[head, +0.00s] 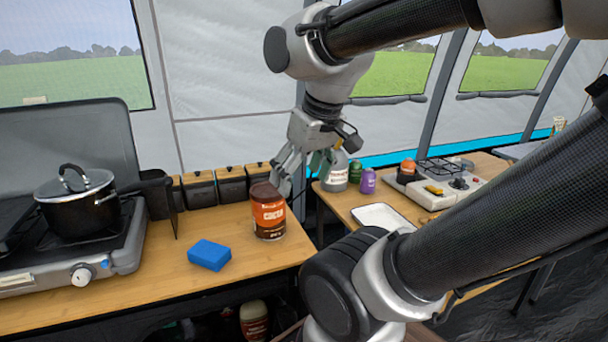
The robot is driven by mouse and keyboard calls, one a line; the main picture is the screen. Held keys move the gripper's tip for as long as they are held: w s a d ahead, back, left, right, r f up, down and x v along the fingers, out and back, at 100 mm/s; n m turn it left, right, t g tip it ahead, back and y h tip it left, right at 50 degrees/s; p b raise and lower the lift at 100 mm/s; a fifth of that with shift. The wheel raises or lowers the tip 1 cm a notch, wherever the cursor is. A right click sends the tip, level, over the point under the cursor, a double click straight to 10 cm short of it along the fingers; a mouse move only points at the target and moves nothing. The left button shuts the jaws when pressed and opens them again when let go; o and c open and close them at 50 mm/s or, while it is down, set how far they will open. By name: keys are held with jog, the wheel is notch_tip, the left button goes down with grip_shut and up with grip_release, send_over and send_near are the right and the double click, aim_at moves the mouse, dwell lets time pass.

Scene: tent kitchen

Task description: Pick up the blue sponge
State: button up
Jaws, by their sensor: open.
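The blue sponge (209,255) lies flat on the wooden counter (160,292), near its front edge, between the stove and a brown jar. It is fully visible and nothing touches it. My gripper (300,184) hangs above and to the right of the sponge, past the brown jar, over the right end of the counter. Its fingers point down and are open, with nothing seen between them. Part of the fingers overlaps the bottles behind in the picture.
A brown cocoa jar (268,212) stands right of the sponge, near my gripper. A camping stove (120,250) with a lidded pot (76,203) is at the left. Dark canisters (200,188) line the back. A second table holds a white tray (382,217) and another stove (440,188).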

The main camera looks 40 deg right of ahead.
jog(key=shift+s+d, duration=0.15)
jog(key=shift+s, duration=0.2)
